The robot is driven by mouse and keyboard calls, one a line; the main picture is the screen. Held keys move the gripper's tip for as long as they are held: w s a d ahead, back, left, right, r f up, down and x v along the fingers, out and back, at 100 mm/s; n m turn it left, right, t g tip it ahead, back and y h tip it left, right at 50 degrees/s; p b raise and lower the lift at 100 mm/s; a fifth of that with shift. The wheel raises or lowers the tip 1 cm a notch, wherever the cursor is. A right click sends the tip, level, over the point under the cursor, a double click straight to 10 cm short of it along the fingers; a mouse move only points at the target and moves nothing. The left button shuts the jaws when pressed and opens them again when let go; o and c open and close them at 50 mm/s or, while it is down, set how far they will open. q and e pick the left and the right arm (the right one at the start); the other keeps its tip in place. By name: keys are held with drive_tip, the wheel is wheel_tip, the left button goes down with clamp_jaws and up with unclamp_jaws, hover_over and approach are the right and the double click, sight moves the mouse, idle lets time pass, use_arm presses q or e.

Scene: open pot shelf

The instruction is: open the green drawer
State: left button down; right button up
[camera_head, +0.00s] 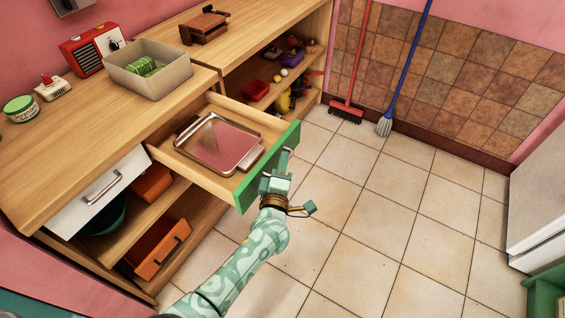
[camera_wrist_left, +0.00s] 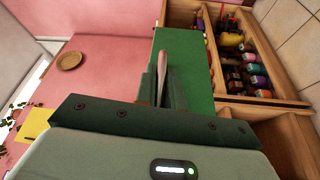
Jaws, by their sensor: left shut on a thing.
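The green drawer (camera_head: 243,195) is pulled well out of the wooden counter, and its inside shows. A shallow metal-rimmed tray (camera_head: 222,141) lies in it. My left gripper (camera_head: 280,167) is at the outer face of the green front. In the left wrist view the green front (camera_wrist_left: 190,48) is straight ahead, and the drawer handle (camera_wrist_left: 163,62) stands between the fingers of my left gripper (camera_wrist_left: 164,84). The gripper is shut on this handle. In the head view the gripper hides most of the handle. My right gripper is not in view.
A white drawer (camera_head: 95,192) with a metal handle is shut, left of the green one. On the counter are a grey bin (camera_head: 148,73) and a red radio (camera_head: 92,49). The tiled floor (camera_head: 390,215) right of my arm is clear. A broom (camera_head: 346,110) and a mop (camera_head: 386,122) lean on the far wall.

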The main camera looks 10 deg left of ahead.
use_arm(q)
drive_tip(key=c, duration=1.8)
unclamp_jaws()
drive_tip(key=shift+f, duration=0.1)
drive_tip(key=shift+o, duration=0.2)
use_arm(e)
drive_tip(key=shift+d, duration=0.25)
